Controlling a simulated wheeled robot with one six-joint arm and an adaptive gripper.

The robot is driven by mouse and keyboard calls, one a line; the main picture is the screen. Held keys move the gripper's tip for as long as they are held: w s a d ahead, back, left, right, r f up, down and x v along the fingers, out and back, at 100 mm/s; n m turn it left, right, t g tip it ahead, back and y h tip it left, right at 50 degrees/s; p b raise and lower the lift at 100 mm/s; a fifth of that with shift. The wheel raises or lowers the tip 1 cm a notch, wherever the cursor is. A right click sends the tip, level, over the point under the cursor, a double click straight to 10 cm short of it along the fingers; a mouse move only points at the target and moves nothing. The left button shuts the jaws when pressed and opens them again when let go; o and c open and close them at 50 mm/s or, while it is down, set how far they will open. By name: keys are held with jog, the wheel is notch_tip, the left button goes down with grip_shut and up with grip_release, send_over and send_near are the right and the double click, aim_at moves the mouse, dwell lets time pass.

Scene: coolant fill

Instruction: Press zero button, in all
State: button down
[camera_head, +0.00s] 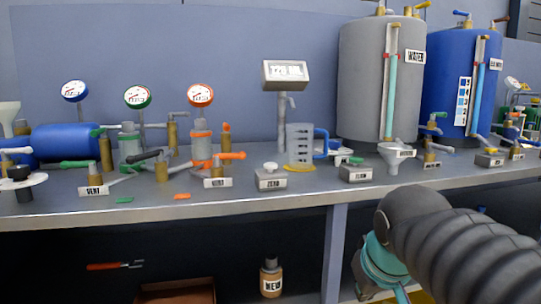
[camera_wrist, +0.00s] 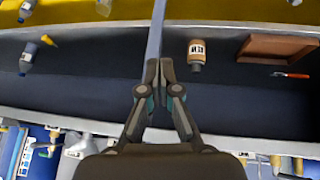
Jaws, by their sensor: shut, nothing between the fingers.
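The zero button is a small grey box labelled ZERO (camera_head: 271,183) with a round white cap (camera_head: 270,167) on top. It sits near the front edge of the bench, in front of the display stand and the clear jug. My gripper (camera_wrist: 160,68) is shut and empty in the wrist view, which looks upside down at the space under the bench. The zero button cannot be made out in the wrist view. In the head view my arm fills the lower right, well right of the button, and my gripper's fingers cannot be made out.
A display (camera_head: 285,74) stands behind the button, with a clear jug (camera_head: 300,145) close at its right. A similar grey box (camera_head: 356,174) and a funnel (camera_head: 394,155) stand further right. Valves and gauges crowd the left. Below are a NEW bottle (camera_head: 271,279) and a brown tray (camera_head: 175,292).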

jog(key=w+a+r+n+t+p, duration=0.1)
jog(key=w+a+r+n+p, duration=0.4)
jog(key=w+r, duration=1)
notch_tip(320, 180, up, 12)
jog(key=n+t+p, duration=0.1)
jog(key=t+p, duration=0.1)
jog(key=p, duration=0.1)
send_over(270, 164)
jog(key=shift+s+a, duration=0.1)
jog(key=shift+f, duration=0.1)
notch_tip(270, 164, down, 9)
jog(key=b, duration=0.5)
jog(key=shift+b, duration=0.3)
jog(key=shift+f, duration=0.3)
